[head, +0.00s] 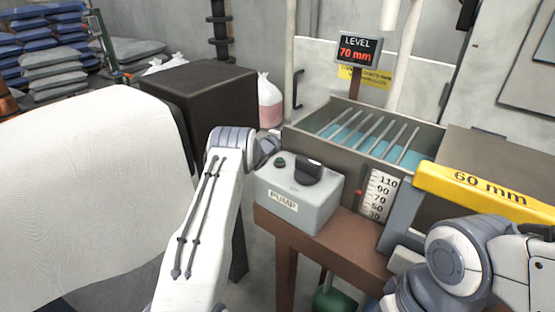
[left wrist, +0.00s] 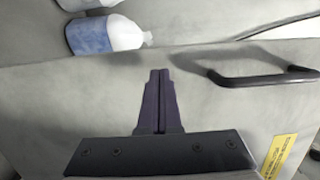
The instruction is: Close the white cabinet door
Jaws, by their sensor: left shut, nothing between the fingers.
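The white cabinet door (head: 320,62) stands behind the tank in the head view, with a dark bar handle (head: 298,88) near its left edge and a yellow label (head: 352,73). In the left wrist view the pale door panel (left wrist: 60,110) fills most of the picture, with the handle (left wrist: 262,79) at right and the label (left wrist: 280,156) at lower right. My left gripper (left wrist: 160,72) is shut and empty in front of the panel, beside the handle; contact cannot be told. Its fingers are hidden in the head view. My right arm shows at lower right, without clear fingertips.
A pump box (head: 297,196) and a tank (head: 345,102) with several rods stand right of my left arm. A yellow 60 mm bar (head: 480,188) lies before my right arm. A dark block (head: 200,85) stands left. A blue-and-white container (left wrist: 105,35) shows beyond the door edge.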

